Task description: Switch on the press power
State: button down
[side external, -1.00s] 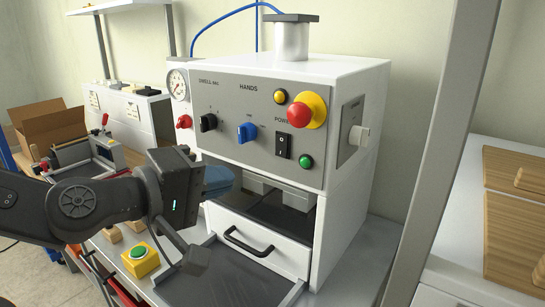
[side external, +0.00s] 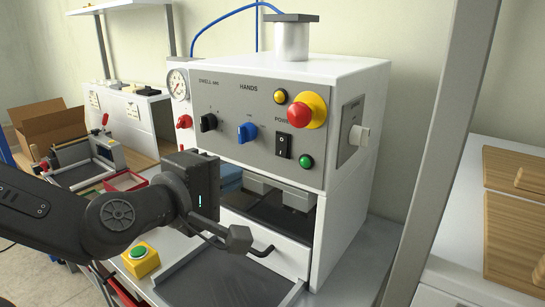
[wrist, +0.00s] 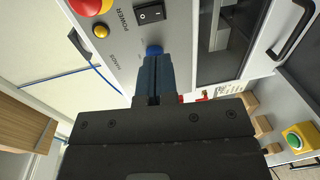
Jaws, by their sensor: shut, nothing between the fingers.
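The white press (side external: 345,85) has a grey front panel with a black rocker power switch (side external: 284,146) at its right, under the POWER label. The switch also shows at the top of the wrist view (wrist: 150,12); its on or off position is too small to tell. My gripper (side external: 231,177) is shut and empty, in front of the press, below and left of the switch. Its blue fingers (wrist: 153,60) point towards the panel in the wrist view and overlap the blue HANDS knob (wrist: 153,48); I cannot tell whether they touch it.
Near the switch are a red emergency button (side external: 307,111) on yellow, a yellow button (side external: 280,96) and a green button or lamp (side external: 306,161). The blue knob (side external: 247,132) and a black dwell knob (side external: 208,122) are to the left. A yellow box with a green button (side external: 138,252) stands lower left.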

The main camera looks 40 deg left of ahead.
aim_at(280, 154)
jog(key=w, duration=0.3)
jog(key=w+f, duration=0.1)
jog(key=w, duration=0.7)
jog(key=shift+w+f, duration=0.2)
jog(key=shift+w, duration=0.05)
jog(key=shift+w+f, duration=0.1)
jog(key=shift+w, duration=0.15)
jog(key=shift+s, duration=0.1)
jog(key=s+f, duration=0.1)
jog(key=s, duration=1.3)
jog(key=shift+f, duration=0.35)
